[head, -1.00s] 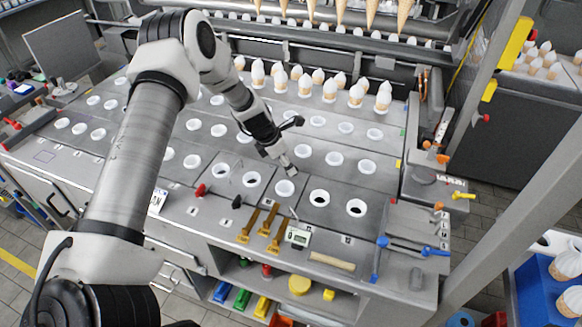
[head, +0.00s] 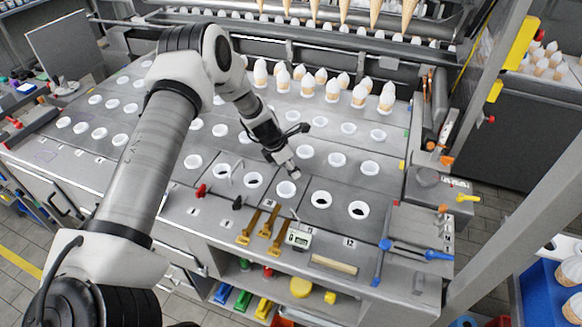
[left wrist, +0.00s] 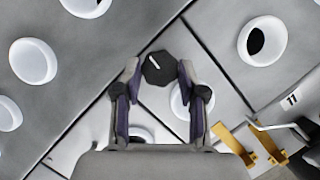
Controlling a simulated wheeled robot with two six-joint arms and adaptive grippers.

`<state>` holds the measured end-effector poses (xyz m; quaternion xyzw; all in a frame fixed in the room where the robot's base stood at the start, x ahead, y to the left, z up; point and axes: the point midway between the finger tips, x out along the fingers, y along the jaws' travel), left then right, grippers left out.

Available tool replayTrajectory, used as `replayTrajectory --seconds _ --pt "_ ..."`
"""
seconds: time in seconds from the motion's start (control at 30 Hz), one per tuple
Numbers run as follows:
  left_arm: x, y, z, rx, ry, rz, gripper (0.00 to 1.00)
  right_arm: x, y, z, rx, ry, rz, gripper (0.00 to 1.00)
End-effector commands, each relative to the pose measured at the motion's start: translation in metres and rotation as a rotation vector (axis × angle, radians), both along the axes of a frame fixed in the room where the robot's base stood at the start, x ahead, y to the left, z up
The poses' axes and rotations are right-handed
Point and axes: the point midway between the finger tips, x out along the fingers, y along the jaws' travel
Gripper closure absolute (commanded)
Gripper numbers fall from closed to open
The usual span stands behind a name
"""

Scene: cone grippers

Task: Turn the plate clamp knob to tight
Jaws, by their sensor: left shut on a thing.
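The plate clamp knob (left wrist: 158,68) is a dark, many-sided knob with a white pointer line in the left wrist view. In the head view my left gripper (head: 294,172) points down at the grey plates, just above a white-rimmed hole; the knob is too small or hidden there. The grey plate (left wrist: 95,70) fills much of the left wrist view. My right gripper is not in view.
White-rimmed holes, such as this one (head: 321,200), dot the plates around the gripper. Yellow clamps (head: 270,222), a small display box (head: 299,236) and blue-handled tools (head: 400,249) lie at the front edge. White-topped cones (head: 333,89) stand behind the gripper.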

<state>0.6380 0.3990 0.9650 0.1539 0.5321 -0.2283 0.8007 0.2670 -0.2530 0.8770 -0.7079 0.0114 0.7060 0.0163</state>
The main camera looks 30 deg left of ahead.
Motion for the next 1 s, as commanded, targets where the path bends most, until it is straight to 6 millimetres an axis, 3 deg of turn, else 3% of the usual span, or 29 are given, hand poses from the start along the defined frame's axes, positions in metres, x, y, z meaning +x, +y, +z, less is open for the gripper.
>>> replayTrajectory --seconds 0.37,1.0 --pt "-0.001 0.0 -0.005 -0.002 0.007 -0.137 0.94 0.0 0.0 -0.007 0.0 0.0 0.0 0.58" --pt "0.002 0.001 -0.008 0.0 0.008 -0.715 0.94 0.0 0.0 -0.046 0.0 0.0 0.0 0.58"
